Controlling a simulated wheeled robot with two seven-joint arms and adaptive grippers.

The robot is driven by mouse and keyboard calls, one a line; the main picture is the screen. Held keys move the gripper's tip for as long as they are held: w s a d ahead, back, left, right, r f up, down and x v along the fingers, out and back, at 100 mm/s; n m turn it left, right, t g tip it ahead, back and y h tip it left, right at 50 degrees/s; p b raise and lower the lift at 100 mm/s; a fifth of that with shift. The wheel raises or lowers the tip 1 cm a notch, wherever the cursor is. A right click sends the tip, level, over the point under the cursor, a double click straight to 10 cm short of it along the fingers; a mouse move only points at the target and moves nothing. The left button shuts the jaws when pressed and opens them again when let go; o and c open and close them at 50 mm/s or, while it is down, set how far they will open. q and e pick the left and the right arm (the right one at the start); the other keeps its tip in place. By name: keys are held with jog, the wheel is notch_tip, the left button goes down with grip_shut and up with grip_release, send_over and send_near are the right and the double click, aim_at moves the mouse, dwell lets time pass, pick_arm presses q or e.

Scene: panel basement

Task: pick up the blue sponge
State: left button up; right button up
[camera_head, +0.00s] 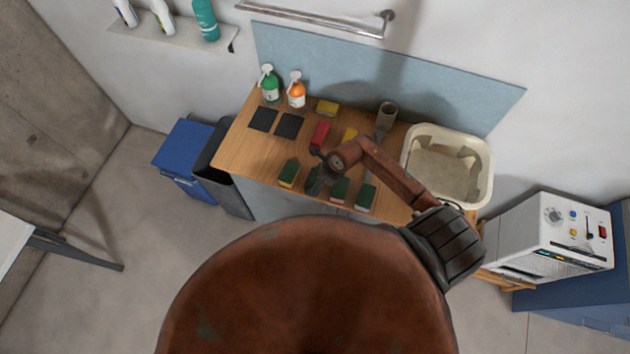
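Several sponges with dark green tops lie in a row along the front of the wooden counter (255,157). One has a yellow side (288,176), one a pinkish side (339,192), and the right one a pale side (364,198). I cannot pick out a clearly blue sponge; one in the row is mostly hidden behind my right gripper. My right gripper (317,179) is small and dark here, over the row between the yellow-sided and pinkish-sided sponges. I cannot tell whether its fingers are open or touch a sponge. My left gripper is out of view.
Green (270,88) and orange (296,93) pump bottles, dark pads (288,126), a red object (320,132) and yellow blocks (327,108) stand farther back. A beige basin (481,177) is at the right. A blue bin (183,154) stands left of the counter.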

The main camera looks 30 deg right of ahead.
jog(key=shift+c, duration=1.2)
jog(key=shift+r+b, duration=0.35)
jog(key=shift+r, duration=0.2)
jog(key=s+r+b, duration=0.5)
jog(key=s+r, duration=0.7)
jog(key=s, duration=0.2)
jog(key=shift+d, duration=0.4)
